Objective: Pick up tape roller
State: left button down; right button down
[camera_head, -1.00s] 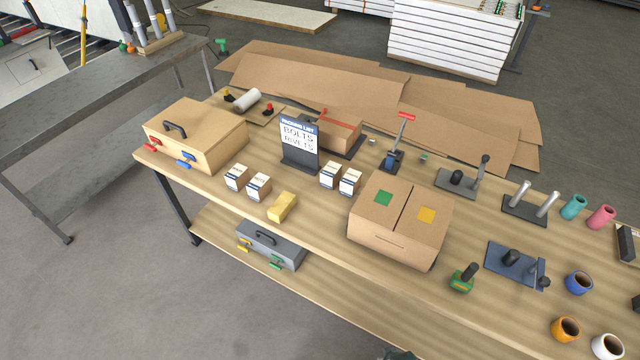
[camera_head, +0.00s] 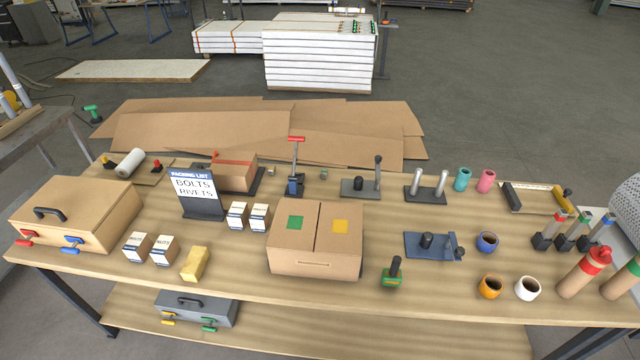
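No object is plainly recognizable as the tape roller. A small green tool with a black upright handle (camera_head: 393,274) stands near the front edge of the workbench, right of the cardboard box; its exact kind is too small to tell. A white roll (camera_head: 130,162) lies on a board at the back left, between a yellow-and-black piece and a red knob. Neither of my grippers is in view.
Clamp-like tools stand behind.

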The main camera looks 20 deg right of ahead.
aim_at(392, 277)
jog(key=l+z, duration=0.15)
jog(key=z, duration=1.4)
